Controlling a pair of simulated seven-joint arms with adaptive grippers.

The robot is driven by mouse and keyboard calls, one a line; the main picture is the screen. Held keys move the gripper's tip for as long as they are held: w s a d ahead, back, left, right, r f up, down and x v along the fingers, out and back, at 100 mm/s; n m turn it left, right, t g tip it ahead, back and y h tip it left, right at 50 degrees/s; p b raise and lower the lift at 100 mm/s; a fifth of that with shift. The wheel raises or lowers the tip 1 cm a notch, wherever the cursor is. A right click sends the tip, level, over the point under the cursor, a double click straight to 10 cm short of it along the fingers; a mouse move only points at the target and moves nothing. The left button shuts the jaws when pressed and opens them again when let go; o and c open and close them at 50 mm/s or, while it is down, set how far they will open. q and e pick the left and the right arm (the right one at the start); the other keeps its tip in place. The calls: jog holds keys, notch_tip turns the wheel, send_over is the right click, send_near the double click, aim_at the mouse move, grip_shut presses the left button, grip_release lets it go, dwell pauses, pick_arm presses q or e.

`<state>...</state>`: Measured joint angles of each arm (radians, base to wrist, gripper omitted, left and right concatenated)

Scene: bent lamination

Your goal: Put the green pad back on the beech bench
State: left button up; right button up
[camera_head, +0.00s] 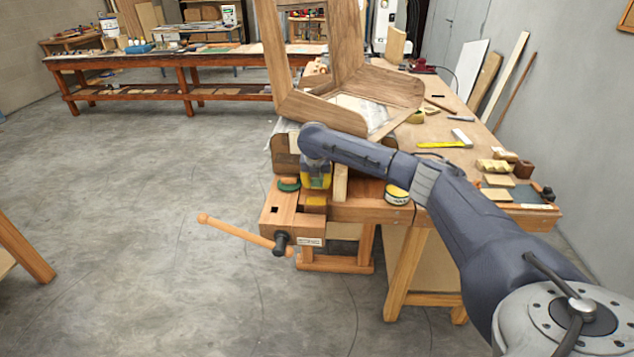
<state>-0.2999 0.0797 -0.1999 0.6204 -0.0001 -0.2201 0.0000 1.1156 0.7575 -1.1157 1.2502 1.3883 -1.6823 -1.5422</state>
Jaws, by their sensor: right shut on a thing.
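My right gripper (316,184) points down above the near left corner of the beech bench (370,212), just behind the vise. The exact contact between the fingers and the pad is too small to make out. A small yellow block (316,202) shows directly below the fingertips, over the bench top. My left gripper is not in view.
The vise (292,225) with its long wooden handle (235,230) juts from the bench's near left corner. A wooden chair frame (345,85) stands behind my gripper. A tin (397,193), a yellow square (445,143) and several blocks lie to the right.

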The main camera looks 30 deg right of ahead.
jog(key=shift+w+d+f, duration=0.25)
jog(key=shift+w, duration=0.1)
jog(key=shift+f, duration=0.15)
jog(key=o, duration=1.1)
jog(key=v, duration=1.2)
